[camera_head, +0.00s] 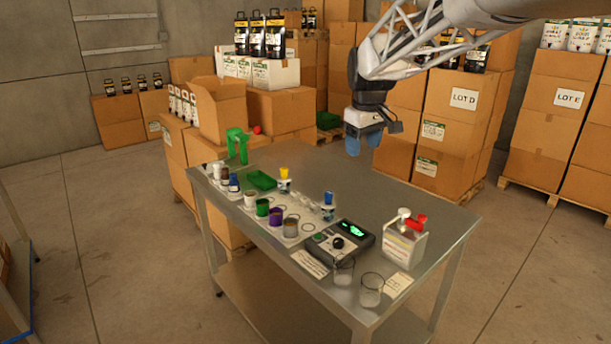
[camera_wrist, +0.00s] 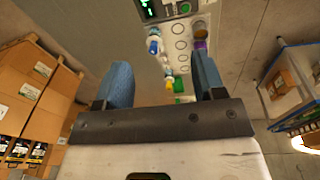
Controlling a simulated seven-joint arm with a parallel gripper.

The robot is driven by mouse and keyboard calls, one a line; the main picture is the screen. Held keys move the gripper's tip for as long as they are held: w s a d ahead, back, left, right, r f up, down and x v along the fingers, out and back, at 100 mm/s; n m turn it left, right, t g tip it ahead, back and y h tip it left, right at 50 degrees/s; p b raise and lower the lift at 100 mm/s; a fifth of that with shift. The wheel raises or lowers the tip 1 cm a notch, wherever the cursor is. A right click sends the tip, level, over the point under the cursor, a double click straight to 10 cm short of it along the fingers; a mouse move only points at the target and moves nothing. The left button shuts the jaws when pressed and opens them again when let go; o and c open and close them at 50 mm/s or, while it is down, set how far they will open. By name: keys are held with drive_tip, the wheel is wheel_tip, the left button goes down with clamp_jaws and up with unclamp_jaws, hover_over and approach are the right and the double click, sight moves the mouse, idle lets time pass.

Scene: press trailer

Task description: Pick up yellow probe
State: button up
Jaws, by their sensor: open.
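The yellow probe (camera_head: 284,173) stands upright on the metal table, its yellow top seated in a small white-and-blue holder. My gripper (camera_head: 364,142) hangs in the air above the far side of the table, to the right of and higher than the yellow probe. Its two blue fingers (camera_wrist: 160,84) are apart with nothing between them.
A metal table (camera_head: 400,200) holds a row of cups (camera_head: 276,216), a green tray (camera_head: 261,180), a black meter (camera_head: 341,240), a white container (camera_head: 404,246) and two glass beakers (camera_head: 371,290). Stacked cardboard boxes (camera_head: 450,110) stand behind. The table's far right part is bare.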

drive_tip(key=w+a+f+n, duration=0.1)
drive_tip(key=w+a, duration=0.2)
drive_tip(key=w, duration=0.3)
drive_tip(key=w+a+f+n, duration=0.1)
drive_tip(key=w+a+n, duration=0.15)
drive_tip(key=w, duration=0.35)
drive_tip(key=n+g, duration=0.1)
drive_tip(key=n, duration=0.5)
hover_over(284, 168)
drive_tip(key=f, duration=1.8)
drive_tip(key=shift+s+d, duration=0.2)
drive_tip(key=shift+w+a+f+n, duration=0.25)
drive_tip(key=shift+a+f, duration=0.05)
drive_tip(key=shift+f, duration=0.15)
drive_tip(key=shift+f, duration=1.25)
